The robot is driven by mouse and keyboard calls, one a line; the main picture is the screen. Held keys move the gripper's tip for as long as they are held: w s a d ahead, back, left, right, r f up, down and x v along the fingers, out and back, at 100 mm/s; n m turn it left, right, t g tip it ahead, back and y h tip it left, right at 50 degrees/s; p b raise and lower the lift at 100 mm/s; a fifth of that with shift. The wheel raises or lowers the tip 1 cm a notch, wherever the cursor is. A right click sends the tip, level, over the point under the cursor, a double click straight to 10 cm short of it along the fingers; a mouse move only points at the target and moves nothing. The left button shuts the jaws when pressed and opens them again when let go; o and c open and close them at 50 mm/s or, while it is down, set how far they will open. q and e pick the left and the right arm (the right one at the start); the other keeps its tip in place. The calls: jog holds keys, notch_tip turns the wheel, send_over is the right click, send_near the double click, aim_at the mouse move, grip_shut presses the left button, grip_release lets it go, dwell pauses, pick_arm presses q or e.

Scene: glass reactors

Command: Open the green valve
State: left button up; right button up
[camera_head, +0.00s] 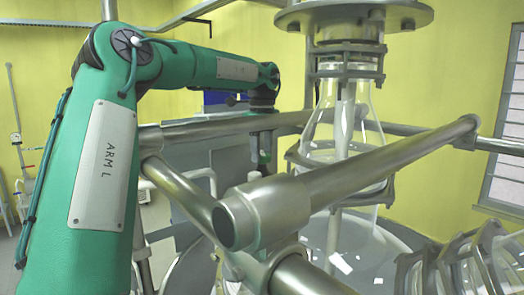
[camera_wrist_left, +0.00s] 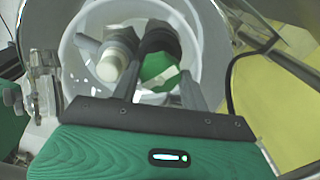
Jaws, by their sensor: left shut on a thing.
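The green valve (camera_wrist_left: 158,68) shows in the left wrist view as a faceted green handle beside a dark round part. My left gripper (camera_wrist_left: 162,84) has its dark fingers on either side of the green handle and is shut on it. In the head view my left gripper (camera_head: 264,150) points down behind the thick metal pipe, and its tips are hidden. The valve cannot be made out in the head view. My right gripper is not in view.
A thick metal pipe frame (camera_head: 360,165) crosses in front of the left gripper. A glass reactor vessel (camera_head: 345,110) hangs under a metal flange (camera_head: 355,18) to the right. A white cylindrical part (camera_wrist_left: 112,66) stands close beside the valve. More glassware (camera_head: 465,265) is at lower right.

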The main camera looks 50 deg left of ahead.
aim_at(262, 153)
pick_arm(q)
jog(key=shift+r, duration=0.1)
dwell(0.4)
jog(key=o, duration=1)
notch_tip(262, 153, up, 14)
jog(key=shift+f, duration=0.25)
dwell(0.4)
